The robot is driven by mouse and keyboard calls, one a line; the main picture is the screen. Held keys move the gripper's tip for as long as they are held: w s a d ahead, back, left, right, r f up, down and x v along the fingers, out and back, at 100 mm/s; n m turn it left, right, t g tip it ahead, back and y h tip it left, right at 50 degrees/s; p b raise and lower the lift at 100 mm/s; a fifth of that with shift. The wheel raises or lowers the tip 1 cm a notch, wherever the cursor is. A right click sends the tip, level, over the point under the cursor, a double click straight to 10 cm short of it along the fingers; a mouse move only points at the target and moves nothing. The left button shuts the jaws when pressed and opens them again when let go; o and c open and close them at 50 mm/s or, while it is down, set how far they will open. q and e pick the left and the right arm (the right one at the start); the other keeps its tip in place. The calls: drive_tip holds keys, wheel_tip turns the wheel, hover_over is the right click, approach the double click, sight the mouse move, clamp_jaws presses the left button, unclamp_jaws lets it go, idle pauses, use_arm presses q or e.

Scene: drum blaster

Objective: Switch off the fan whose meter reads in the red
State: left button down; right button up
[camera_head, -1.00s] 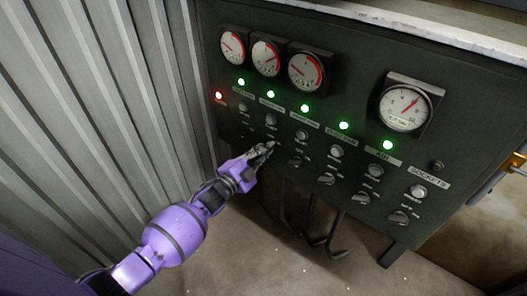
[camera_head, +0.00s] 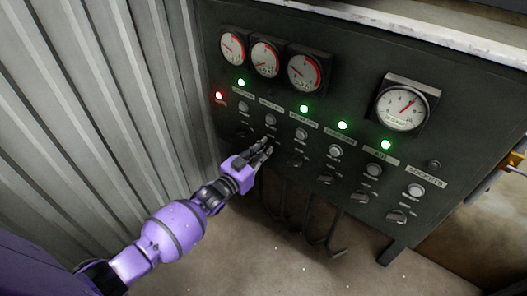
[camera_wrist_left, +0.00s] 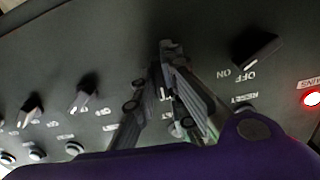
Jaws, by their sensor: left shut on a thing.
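My left gripper (camera_head: 264,150) is at the dark control panel (camera_head: 450,110), shut on a rotary knob, the second from the left in the lower row. The fingers mostly hide this knob, and its angle cannot be told. In the left wrist view the gripper (camera_wrist_left: 168,50) points at the panel, with a free OFF/ON knob (camera_wrist_left: 255,50) to its right. Three small meters with red arcs, left (camera_head: 232,45), middle (camera_head: 265,56) and right (camera_head: 305,70), sit at the upper left. A larger meter (camera_head: 403,103) is to the right. The small needles are hard to read.
A red lamp (camera_head: 219,95) is lit at the left. Green lamps (camera_head: 241,82) are lit along the row, but the one above the held knob is dark. Several other knobs (camera_head: 327,180) stand close by. Corrugated metal (camera_head: 110,100) bounds the left; bent bars (camera_head: 335,235) hang below.

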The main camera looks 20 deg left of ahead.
use_arm(q)
drive_tip(key=shift+n, duration=0.5)
drive_tip(key=c, duration=1.8)
unclamp_jaws()
drive_tip(key=v, duration=1.2)
drive_tip(key=s+d+f+n+g+y+p, duration=0.1)
drive_tip(key=s+f, duration=0.3)
drive_tip(key=s, duration=0.7)
drive_tip(key=s+d+f+n+g+y+p, duration=0.1)
drive_tip(key=s+d+f+g+y, duration=0.1)
drive_tip(key=s, duration=1)
drive_tip(key=s+d+f+n+g+y+p, duration=0.1)
drive_tip(key=s+f+g, duration=0.4)
drive_tip(key=s, duration=0.6)
wheel_tip(320, 180, down, 3)
drive_tip(key=shift+s+d+r+y+p, duration=0.15)
drive_tip(key=shift+s+y+p, duration=0.3)
drive_tip(key=shift+y, duration=0.45)
